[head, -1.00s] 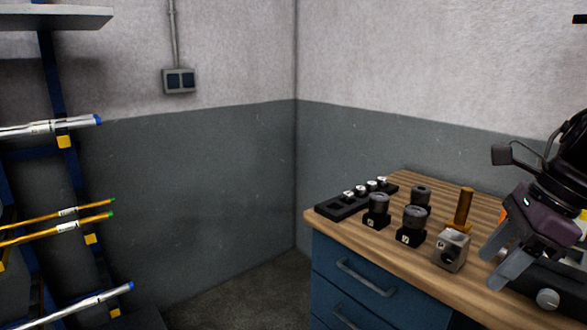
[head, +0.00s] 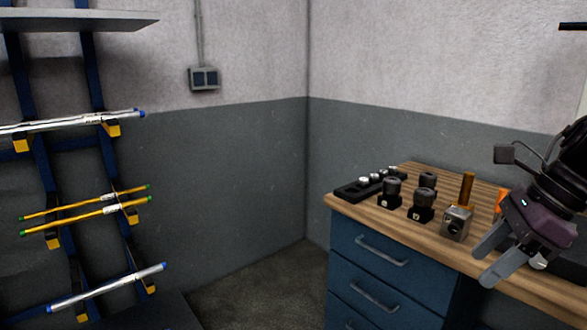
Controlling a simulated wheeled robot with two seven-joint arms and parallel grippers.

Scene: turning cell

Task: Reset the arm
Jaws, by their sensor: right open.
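My right gripper (head: 491,262) is at the right of the head view, in front of the wooden-topped workbench (head: 349,204) and near its front edge. Its two grey fingers are spread apart with nothing between them. It hides part of the bench's right side. My left gripper is not in view.
A black holder (head: 349,191) with metal pieces, several dark tool holders (head: 392,191), a metal block (head: 457,222) and a brass-coloured cylinder (head: 466,188) stand on the bench. A rack with bars (head: 87,208) stands at left. Floor (head: 262,285) between is clear.

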